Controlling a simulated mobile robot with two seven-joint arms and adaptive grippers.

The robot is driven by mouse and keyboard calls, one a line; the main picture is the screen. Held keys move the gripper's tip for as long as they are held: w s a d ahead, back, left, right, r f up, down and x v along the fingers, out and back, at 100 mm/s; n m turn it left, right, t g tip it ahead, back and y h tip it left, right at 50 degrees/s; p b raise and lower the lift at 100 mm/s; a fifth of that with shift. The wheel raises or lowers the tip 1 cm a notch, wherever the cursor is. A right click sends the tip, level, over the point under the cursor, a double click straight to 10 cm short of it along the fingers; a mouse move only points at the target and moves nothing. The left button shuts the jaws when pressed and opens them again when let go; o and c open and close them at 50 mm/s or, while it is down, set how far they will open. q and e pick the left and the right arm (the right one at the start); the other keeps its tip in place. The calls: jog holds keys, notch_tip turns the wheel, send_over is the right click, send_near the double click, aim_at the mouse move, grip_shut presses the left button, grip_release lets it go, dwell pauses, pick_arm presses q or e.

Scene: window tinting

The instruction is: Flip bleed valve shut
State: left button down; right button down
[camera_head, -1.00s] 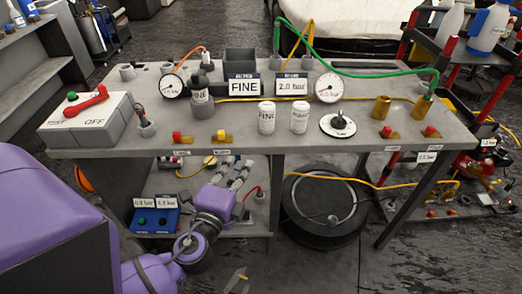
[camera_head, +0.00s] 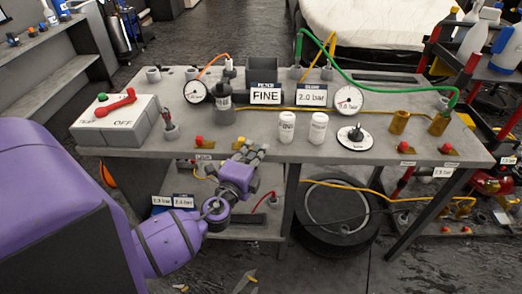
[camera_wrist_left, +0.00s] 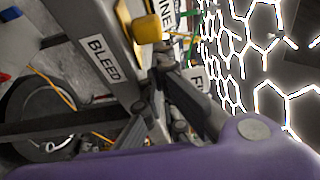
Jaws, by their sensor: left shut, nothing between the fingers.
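A "BLEED" label (camera_wrist_left: 103,58) on the bench edge shows in the left wrist view. A yellow rounded piece (camera_wrist_left: 147,28) sits right of it, just past my fingertips; I cannot tell whether it is the bleed valve's handle or its position. My right gripper is not in view.
The bench (camera_head: 370,95) carries white canisters (camera_head: 287,127), gauges (camera_head: 348,99), a "FINE" sign (camera_head: 265,95) and a red-handled box (camera_head: 117,118). Another red knob (camera_head: 199,141) is left of my gripper. A lower shelf and black wheel-like object (camera_head: 342,212) lie below.

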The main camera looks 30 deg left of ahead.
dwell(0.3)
pick_arm(q)
jog(key=shift+s+a+f+b, duration=0.25)
jog(key=shift+s+a+b, duration=0.2)
jog(key=shift+a, duration=0.25)
jog(key=shift+s+a+r, duration=0.1)
jog(key=shift+s+a, duration=0.05)
jog(key=shift+a, duration=0.1)
jog(key=shift+r, duration=0.15)
